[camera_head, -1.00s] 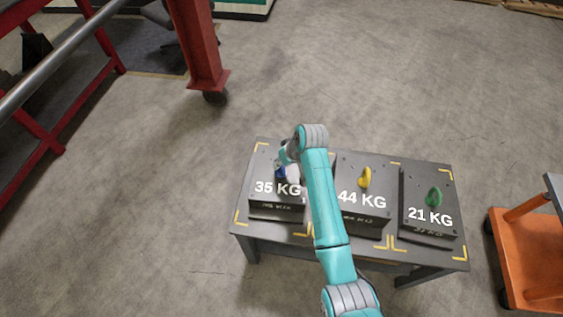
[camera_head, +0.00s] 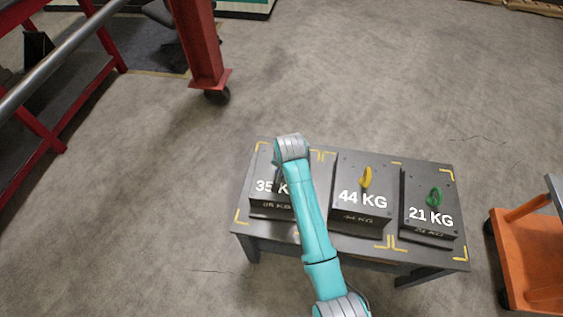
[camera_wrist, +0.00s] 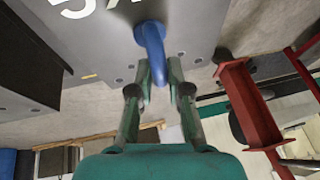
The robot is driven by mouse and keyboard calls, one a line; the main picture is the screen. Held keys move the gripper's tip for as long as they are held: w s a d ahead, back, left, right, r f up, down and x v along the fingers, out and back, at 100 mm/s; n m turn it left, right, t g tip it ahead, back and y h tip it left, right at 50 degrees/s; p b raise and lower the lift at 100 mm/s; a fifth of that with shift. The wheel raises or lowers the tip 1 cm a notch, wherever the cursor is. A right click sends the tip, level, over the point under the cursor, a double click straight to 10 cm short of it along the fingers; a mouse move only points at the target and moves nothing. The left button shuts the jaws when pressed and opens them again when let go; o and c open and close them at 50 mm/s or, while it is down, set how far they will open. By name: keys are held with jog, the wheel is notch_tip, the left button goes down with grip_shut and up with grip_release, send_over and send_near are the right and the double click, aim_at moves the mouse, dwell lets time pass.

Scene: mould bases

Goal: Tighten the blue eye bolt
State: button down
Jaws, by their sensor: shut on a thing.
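The blue eye bolt (camera_wrist: 154,46) stands on the grey 35 KG mould base (camera_head: 266,205). It shows in the wrist view at the top middle, and my arm hides it in the head view. My gripper (camera_wrist: 158,70) is shut on the blue eye bolt, with one finger on each side of its ring. The wrist view is tilted, with the 35 KG block's face across the top. How far the bolt's thread is seated cannot be told.
The 44 KG base with a yellow eye bolt (camera_head: 366,177) and the 21 KG base with a green eye bolt (camera_head: 434,196) stand to the right on the same table (camera_head: 290,234). An orange cart (camera_head: 530,245) stands at the right edge. A red post (camera_head: 198,45) stands behind.

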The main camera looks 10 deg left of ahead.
jog(key=shift+r, duration=0.15)
dwell(0.3)
jog(key=c, duration=1.1)
grip_release()
jog(key=v, duration=1.2)
